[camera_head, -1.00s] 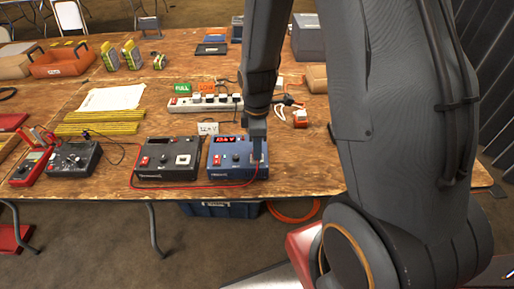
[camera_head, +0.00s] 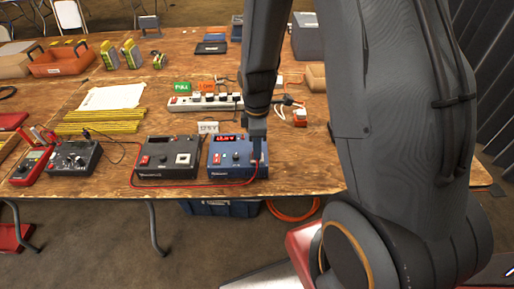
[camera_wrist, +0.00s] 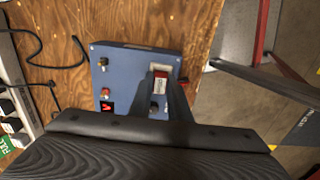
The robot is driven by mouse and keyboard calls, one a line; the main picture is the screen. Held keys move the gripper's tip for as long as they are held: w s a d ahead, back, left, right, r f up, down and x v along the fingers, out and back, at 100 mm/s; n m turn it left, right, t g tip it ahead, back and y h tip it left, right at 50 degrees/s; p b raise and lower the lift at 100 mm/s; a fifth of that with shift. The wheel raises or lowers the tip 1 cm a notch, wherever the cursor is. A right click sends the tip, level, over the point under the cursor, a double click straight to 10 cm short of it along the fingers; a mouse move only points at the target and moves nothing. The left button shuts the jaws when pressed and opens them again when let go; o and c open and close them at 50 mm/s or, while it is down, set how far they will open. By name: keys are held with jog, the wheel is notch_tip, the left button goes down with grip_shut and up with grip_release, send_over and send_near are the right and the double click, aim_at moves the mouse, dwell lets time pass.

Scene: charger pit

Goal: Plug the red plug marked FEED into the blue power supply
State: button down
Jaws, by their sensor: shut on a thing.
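The blue power supply (camera_head: 226,157) stands near the front edge of the wooden table, with a lit red display on its front; it also shows in the wrist view (camera_wrist: 130,72). My gripper (camera_head: 256,152) is over the right part of its face. In the wrist view, my gripper (camera_wrist: 170,80) has its fingers around a red plug (camera_wrist: 161,72) with a pale label, too small to read. The plug is at the face of the supply; whether it is seated in a socket is hidden. A red lead (camera_head: 205,186) runs left along the table's front from the supply.
A dark grey box (camera_head: 167,158) stands close left of the supply. A black meter box (camera_head: 73,158) and a red multimeter (camera_head: 32,165) are farther left. A white power strip (camera_head: 205,102) with several plugs lies behind. The table's front edge is close.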

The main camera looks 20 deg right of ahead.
jog(key=shift+f, duration=0.25)
dwell(0.5)
jog(key=c, duration=1.6)
grip_release()
jog(key=shift+o, duration=0.6)
jog(key=shift+o, duration=1.1)
jog(key=shift+r, duration=0.1)
jog(key=shift+r+p, duration=3.05)
jog(key=shift+r, duration=0.65)
